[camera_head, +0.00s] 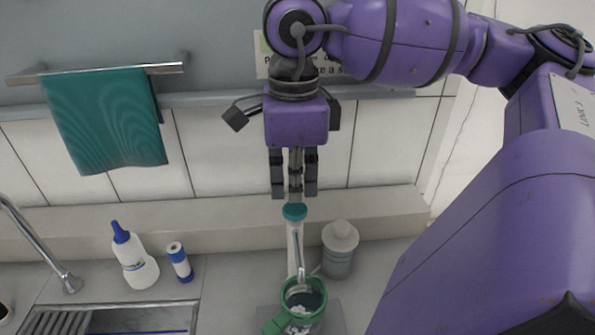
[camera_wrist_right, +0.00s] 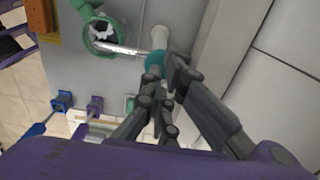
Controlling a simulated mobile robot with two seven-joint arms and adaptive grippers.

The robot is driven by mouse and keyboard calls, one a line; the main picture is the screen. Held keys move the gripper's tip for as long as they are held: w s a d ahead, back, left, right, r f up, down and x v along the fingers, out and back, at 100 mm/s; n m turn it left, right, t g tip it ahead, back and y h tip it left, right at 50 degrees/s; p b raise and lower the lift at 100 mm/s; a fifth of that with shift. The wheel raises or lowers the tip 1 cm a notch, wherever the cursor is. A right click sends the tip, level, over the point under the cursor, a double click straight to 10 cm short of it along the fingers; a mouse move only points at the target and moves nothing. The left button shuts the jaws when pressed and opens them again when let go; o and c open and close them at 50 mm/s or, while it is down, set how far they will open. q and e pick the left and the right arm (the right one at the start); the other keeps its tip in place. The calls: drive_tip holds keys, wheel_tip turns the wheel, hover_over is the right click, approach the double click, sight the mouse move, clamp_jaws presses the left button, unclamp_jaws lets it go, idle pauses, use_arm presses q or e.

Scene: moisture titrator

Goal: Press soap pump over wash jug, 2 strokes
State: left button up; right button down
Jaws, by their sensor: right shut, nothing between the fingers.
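The soap pump has a teal head (camera_head: 294,212) on a pale stem, with a metal spout (camera_head: 301,262) reaching toward the jug. In the right wrist view its teal head (camera_wrist_right: 155,64) is close to my fingers. The green wash jug (camera_head: 318,290) stands at the front with pale bits inside; its green rim (camera_wrist_right: 88,40) also shows in the right wrist view, at the spout's end. My right gripper (camera_head: 295,194) points down, shut and empty, just above the pump head. I cannot tell whether it touches. My left gripper is out of view.
A lidded grey container (camera_head: 340,258) stands close right of the pump. A white bottle with a blue cap (camera_head: 136,262) and a blue-white tube (camera_head: 180,262) stand left, behind the sink (camera_head: 150,306). A teal towel (camera_head: 105,120) hangs on a rail. The counter between tube and pump is clear.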

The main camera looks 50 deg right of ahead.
idle(0.4)
drive_tip(key=shift+w+r+b, duration=0.1)
drive_tip(key=shift+r+b, duration=0.2)
drive_tip(key=shift+r, duration=1.5)
drive_tip(key=shift+r+b, duration=0.4)
drive_tip(key=shift+r, duration=0.25)
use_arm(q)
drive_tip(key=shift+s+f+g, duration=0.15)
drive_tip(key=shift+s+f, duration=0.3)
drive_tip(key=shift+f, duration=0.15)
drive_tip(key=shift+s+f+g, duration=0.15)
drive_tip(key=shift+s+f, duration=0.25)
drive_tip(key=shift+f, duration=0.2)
use_arm(e)
drive_tip(key=shift+r, duration=0.55)
